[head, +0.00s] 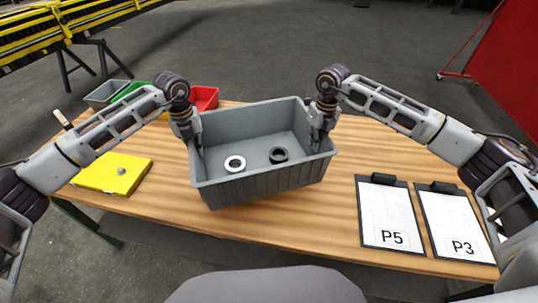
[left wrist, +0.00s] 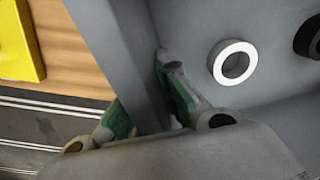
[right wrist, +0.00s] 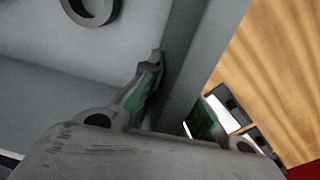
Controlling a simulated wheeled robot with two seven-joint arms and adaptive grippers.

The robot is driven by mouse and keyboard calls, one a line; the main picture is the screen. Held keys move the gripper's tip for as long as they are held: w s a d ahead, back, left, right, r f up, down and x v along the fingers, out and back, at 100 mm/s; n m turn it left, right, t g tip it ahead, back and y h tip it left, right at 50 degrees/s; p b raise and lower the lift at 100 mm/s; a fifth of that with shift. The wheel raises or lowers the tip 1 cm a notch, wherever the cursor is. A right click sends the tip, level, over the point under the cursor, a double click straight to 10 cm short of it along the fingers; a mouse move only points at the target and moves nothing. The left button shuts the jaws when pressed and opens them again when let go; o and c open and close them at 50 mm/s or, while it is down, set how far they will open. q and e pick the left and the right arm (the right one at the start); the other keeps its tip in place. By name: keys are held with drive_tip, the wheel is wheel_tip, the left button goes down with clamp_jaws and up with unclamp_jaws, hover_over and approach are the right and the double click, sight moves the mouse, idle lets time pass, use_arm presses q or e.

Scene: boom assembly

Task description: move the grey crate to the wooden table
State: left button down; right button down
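The grey crate (head: 262,180) is over the wooden table (head: 300,232), near its middle front edge, and looks slightly tilted. I cannot tell for sure whether its base touches the table. A white ring (head: 235,164) and a black ring (head: 278,155) lie inside it. My left gripper (head: 196,148) is shut on the crate's left wall, with one finger inside and one outside, as the left wrist view (left wrist: 150,100) shows. My right gripper (head: 318,140) is shut on the right wall in the same way, seen in the right wrist view (right wrist: 172,100).
Two clipboards, P5 (head: 388,212) and P3 (head: 455,222), lie on the table's right. A yellow pad (head: 113,173) lies at left. Red (head: 204,98), green (head: 131,91) and grey (head: 107,92) bins stand behind. A yellow rack is at upper left, a red panel at upper right.

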sight(194, 139)
use_arm(q)
drive_tip(key=shift+w+d, duration=0.15)
drive_tip(key=shift+d, duration=0.25)
use_arm(e)
drive_tip(key=shift+s+d, duration=0.15)
drive_tip(key=shift+d, duration=0.3)
use_arm(q)
drive_tip(key=shift+f, duration=0.15)
use_arm(e)
drive_tip(key=shift+f, duration=0.1)
